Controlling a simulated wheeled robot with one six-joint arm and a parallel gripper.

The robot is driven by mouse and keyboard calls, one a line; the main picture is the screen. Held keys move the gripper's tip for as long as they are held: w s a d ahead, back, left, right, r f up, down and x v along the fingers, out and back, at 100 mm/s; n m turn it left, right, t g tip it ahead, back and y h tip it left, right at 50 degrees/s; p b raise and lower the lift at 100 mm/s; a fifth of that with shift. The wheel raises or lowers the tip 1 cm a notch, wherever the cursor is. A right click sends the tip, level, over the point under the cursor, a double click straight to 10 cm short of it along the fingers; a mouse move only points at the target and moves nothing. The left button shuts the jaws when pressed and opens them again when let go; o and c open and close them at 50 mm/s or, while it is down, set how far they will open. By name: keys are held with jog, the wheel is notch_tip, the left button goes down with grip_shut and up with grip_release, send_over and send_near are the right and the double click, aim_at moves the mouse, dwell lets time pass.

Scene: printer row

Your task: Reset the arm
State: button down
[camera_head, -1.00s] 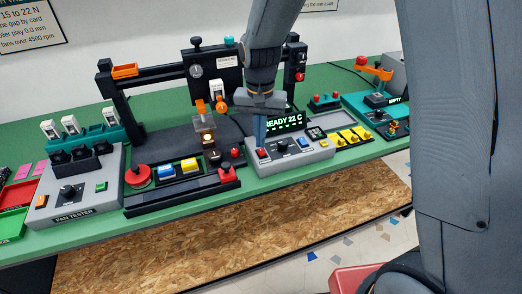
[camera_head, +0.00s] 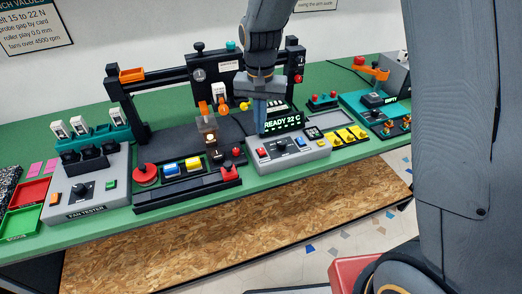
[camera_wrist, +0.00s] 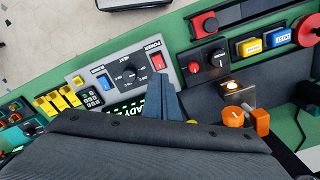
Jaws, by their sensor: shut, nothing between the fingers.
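My gripper (camera_head: 260,118) is shut and empty, its blue-grey fingers pointing down. In the head view it hangs just behind the grey control box (camera_head: 290,153) with the lit "READY 22 C" display (camera_head: 283,122). In the wrist view the fingers (camera_wrist: 161,98) stand in front of the display and hide part of it. The box carries a red power switch (camera_wrist: 158,62), a black heat knob (camera_wrist: 129,73) and a blue blower switch (camera_wrist: 104,84). I cannot tell the gap between fingertips and box.
The black printer frame (camera_head: 135,128) stands left and behind, with orange knobs and a lit lamp (camera_head: 210,138). The fan tester (camera_head: 87,190) is further left. Yellow clips (camera_head: 345,136) and a teal station (camera_head: 372,105) lie right. The bench's green front strip is clear.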

jog(key=s+d+f+n+b, duration=0.1)
jog(key=s+d+b, duration=0.1)
jog(key=s+d, duration=0.5)
jog(key=s+d+n+t+b, duration=0.1)
jog(key=s+d+b, duration=0.1)
jog(key=s+d, duration=0.6)
jog(key=shift+f+n+b, duration=0.35)
jog(key=shift+f+n, duration=0.05)
jog(key=c, duration=2.5)
grip_release()
